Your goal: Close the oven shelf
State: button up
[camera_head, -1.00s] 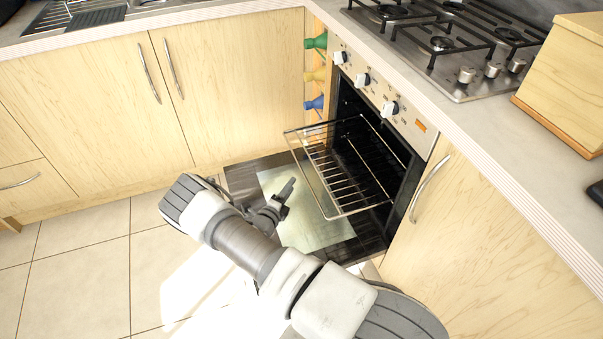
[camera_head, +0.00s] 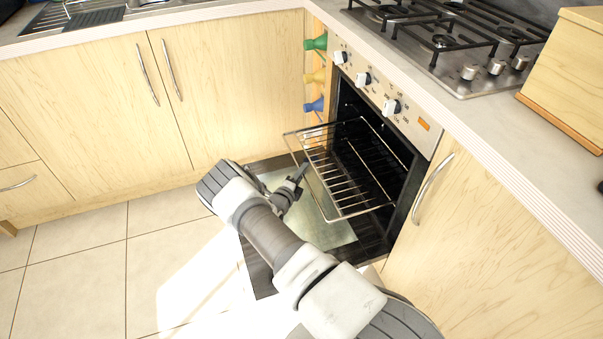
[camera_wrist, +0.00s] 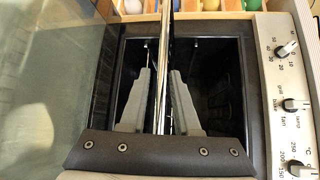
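The oven shelf (camera_head: 347,181) is a wire rack pulled partly out of the oven (camera_head: 385,160), above the lowered door. My gripper (camera_head: 303,170) is at the shelf's front edge, on its left side in the head view. In the wrist view the two grey fingers of my gripper (camera_wrist: 161,72) stand apart, and the shelf's edge-on metal rails (camera_wrist: 164,40) run through the gap between them. I cannot tell whether either finger touches the shelf.
The oven door (camera_head: 334,236) lies open with its glass below the shelf. Wooden cabinets (camera_head: 90,105) stand at the left. Green, yellow and blue items (camera_head: 315,75) fill a narrow slot beside the oven. The tiled floor (camera_head: 90,265) is clear.

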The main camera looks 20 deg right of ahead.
grip_shut()
dwell(1.2)
